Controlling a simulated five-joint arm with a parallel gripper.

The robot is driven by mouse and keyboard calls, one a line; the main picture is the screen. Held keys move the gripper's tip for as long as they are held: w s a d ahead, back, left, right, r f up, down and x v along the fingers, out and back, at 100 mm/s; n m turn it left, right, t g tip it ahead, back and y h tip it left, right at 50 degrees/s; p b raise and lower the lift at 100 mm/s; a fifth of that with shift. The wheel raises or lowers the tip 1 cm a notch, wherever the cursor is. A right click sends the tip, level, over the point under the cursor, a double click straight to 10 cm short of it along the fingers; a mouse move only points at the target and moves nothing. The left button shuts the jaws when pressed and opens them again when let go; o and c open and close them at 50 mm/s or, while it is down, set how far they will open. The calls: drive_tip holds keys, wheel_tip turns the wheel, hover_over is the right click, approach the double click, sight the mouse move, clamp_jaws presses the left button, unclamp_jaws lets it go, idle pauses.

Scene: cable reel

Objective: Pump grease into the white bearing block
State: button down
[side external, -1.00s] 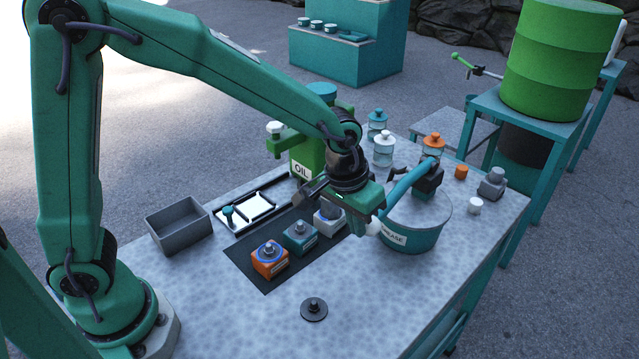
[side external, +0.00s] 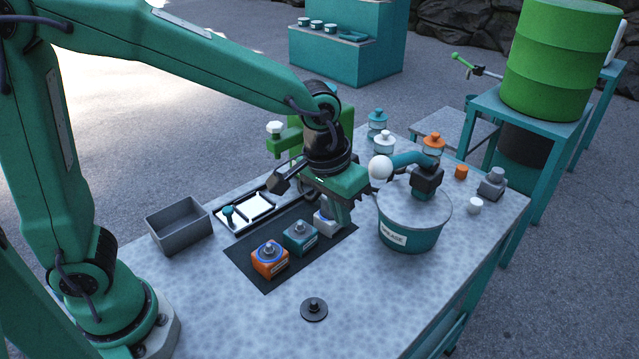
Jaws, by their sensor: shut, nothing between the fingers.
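The white bearing block (side external: 325,222) sits at the right end of a row on a dark mat (side external: 262,280), partly hidden by my gripper. A teal block (side external: 299,240) and an orange block (side external: 269,262) stand beside it. The teal grease pot (side external: 412,240) is right of the mat. Its pump lever (side external: 405,160) is raised, with a white knob (side external: 381,168) at its left end. My gripper (side external: 346,218) is shut and empty, between the white block and the pot, apart from the knob. Whether it touches the white block I cannot tell.
A black disc (side external: 314,309) lies on the front of the table. Small bottles (side external: 384,146) stand behind the pot. The front right tabletop is clear.

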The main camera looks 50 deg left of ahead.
drive_tip(key=s+r, duration=0.4)
drive_tip(key=s, duration=0.2)
drive_tip(key=shift+r, duration=0.3)
drive_tip(key=shift+a+r, duration=0.1)
idle(0.9)
drive_tip(key=w+r, duration=0.5)
drive_tip(key=r, duration=0.4)
drive_tip(key=w+a+r, duration=0.1)
drive_tip(key=w+r, duration=0.5)
drive_tip(key=r, duration=0.4)
drive_tip(key=shift+t, duration=0.4)
drive_tip(key=shift+w+a, duration=0.1)
hover_over(375, 158)
drive_tip(key=f, duration=1.1)
drive_tip(key=shift+a+f, duration=0.2)
drive_tip(key=shift+f, duration=0.05)
drive_tip(key=shift+d+f, duration=0.2)
drive_tip(key=shift+f, duration=0.75)
drive_tip(key=shift+f, duration=0.1)
